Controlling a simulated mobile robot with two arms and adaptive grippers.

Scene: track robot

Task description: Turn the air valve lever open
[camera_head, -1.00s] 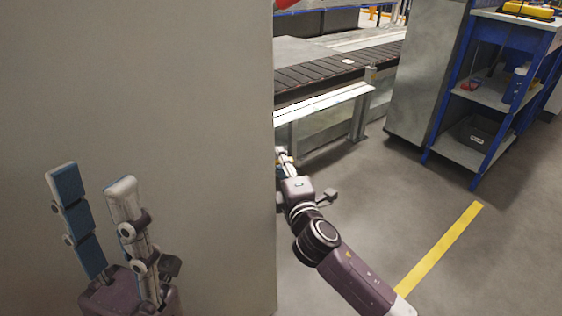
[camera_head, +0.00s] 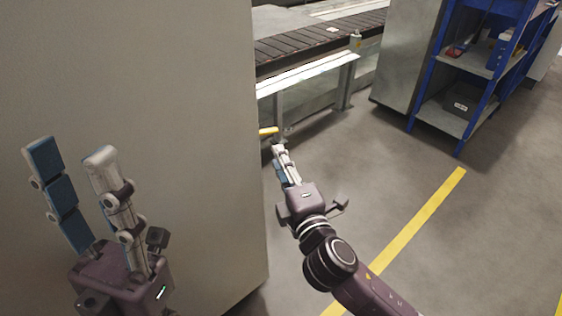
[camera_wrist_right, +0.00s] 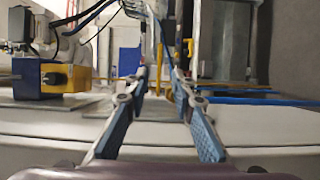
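A yellow bar (camera_head: 268,131), which looks like the air valve lever, shows just past the edge of the grey panel in the head view. Its other end is hidden behind the panel. My right gripper (camera_head: 279,152) is just below it in the picture, pointing toward it; contact cannot be told. In the right wrist view my right gripper (camera_wrist_right: 160,78) has its fingers apart, with nothing clearly held. A small yellow piece (camera_wrist_right: 179,92) shows by its right-hand finger; I cannot tell if it is the lever. My left gripper (camera_head: 70,152) is open and empty in front of the panel.
The large grey panel (camera_head: 180,70) fills the left side, close to both grippers. A conveyor (camera_head: 310,42) stands behind. A blue shelf rack (camera_head: 460,100) stands at right. Floor with a yellow line (camera_head: 410,225) is clear. The wrist view shows a yellow-and-blue unit (camera_wrist_right: 65,77) at left.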

